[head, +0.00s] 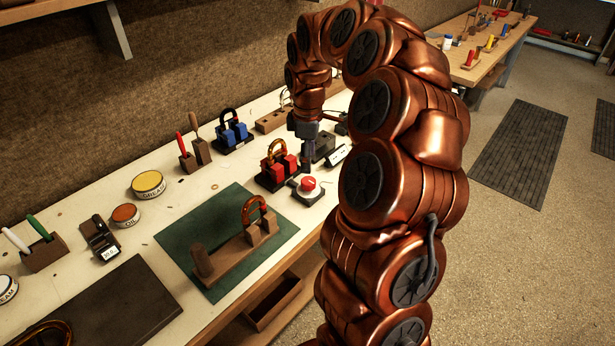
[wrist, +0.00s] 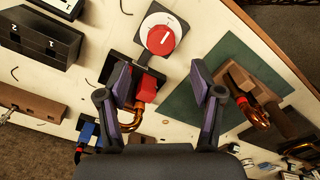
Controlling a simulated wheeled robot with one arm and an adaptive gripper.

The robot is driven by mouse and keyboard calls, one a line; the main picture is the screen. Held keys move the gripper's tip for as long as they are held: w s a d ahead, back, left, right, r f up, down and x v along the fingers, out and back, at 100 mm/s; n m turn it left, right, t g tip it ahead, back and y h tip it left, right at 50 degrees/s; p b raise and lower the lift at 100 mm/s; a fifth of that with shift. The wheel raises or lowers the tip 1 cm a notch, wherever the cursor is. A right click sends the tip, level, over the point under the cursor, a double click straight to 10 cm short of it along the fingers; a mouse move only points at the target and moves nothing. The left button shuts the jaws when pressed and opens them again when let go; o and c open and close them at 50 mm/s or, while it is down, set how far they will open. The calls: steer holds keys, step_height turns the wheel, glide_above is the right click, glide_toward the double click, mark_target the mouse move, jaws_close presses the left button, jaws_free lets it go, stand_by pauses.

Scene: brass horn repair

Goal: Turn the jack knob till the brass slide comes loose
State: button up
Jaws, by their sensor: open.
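The red jack knob (head: 308,183) sits on a small square base on the bench, with a pale dial plate under it. In the wrist view the knob (wrist: 161,41) shows a white mark and lies just beyond my fingertips, not between them. Beside it stands a jack with red blocks (head: 287,164) on a black base, with a curved brass slide (head: 272,147) upright in it. In the wrist view the slide (wrist: 138,116) is partly hidden by my left finger. My gripper (wrist: 160,78) is open and empty, pointing down above the bench (head: 307,158).
A green mat (head: 184,233) holds a wooden block (head: 236,258) with another brass bow (head: 250,208). A blue-blocked jack (head: 232,133) stands behind the red one. A dark numbered block (wrist: 42,36) and a white label (head: 337,156) are close to my gripper.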

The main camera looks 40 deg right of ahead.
mark_target(307, 180)
steer(key=shift+a+f+p, duration=0.1)
steer(key=shift+f+p, duration=0.9)
steer(key=shift+f, duration=2.7)
steer(key=c, duration=1.1)
steer(key=shift+c, duration=0.2)
steer(key=shift+f+b, duration=0.1)
steer(key=shift+b, duration=0.35)
